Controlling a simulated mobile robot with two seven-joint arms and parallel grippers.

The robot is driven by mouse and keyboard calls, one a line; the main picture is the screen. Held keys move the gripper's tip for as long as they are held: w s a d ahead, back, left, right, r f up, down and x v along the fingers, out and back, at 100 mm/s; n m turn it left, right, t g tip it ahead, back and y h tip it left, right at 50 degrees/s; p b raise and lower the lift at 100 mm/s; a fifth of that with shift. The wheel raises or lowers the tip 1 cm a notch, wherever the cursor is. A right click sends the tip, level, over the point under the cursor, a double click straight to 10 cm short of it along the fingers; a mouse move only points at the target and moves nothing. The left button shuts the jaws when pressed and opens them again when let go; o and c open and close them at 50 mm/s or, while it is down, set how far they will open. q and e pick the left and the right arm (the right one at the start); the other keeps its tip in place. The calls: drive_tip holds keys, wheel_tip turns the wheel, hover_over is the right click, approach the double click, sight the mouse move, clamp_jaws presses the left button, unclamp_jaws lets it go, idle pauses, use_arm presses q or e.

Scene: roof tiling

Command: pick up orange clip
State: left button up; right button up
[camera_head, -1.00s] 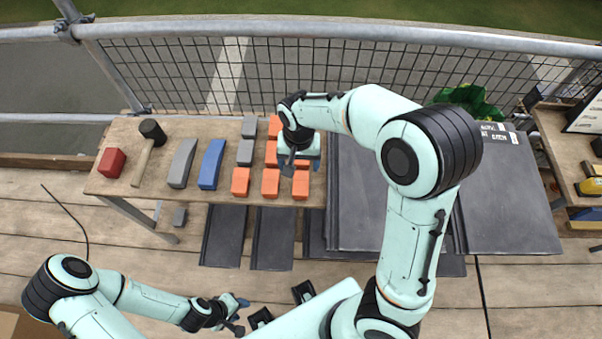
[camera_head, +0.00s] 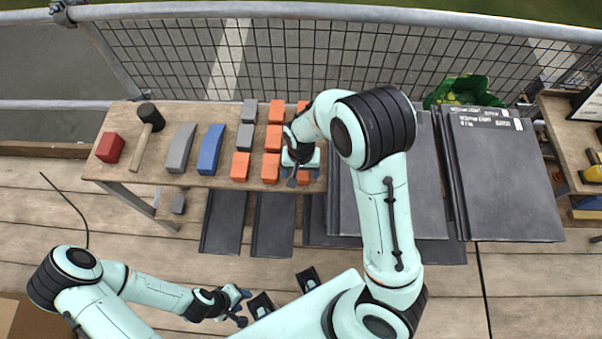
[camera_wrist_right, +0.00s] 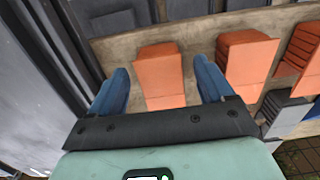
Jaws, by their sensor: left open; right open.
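Several orange clips lie in columns on the wooden table, among them one at the front of the middle column (camera_head: 271,168) and one at the front left (camera_head: 240,166). My right gripper (camera_head: 297,176) is over the rightmost column at the table's front edge. In the right wrist view its two blue fingers (camera_wrist_right: 162,92) are open on either side of one orange clip (camera_wrist_right: 161,76). I cannot tell whether they touch it. Another orange clip (camera_wrist_right: 246,62) is to the right there. My left gripper (camera_head: 238,305) is open and empty, low above the deck, away from the table.
Grey clips (camera_head: 245,137), a blue piece (camera_head: 210,149), a grey piece (camera_head: 181,148), a mallet (camera_head: 148,130) and a red block (camera_head: 110,147) share the table (camera_head: 135,169). A mesh fence (camera_head: 180,62) runs behind.

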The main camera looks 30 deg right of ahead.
sight(301, 173)
drive_tip(key=shift+f, duration=0.2)
drive_tip(key=c, duration=1.4)
use_arm(q)
drive_tip(key=r+p, duration=0.1)
drive_tip(key=w+r+p, duration=0.2)
drive_tip(key=shift+w+r, duration=0.25)
drive_tip(key=shift+r, duration=0.1)
use_arm(e)
wheel_tip(301, 173, up, 20)
drive_tip(key=shift+r, duration=0.1)
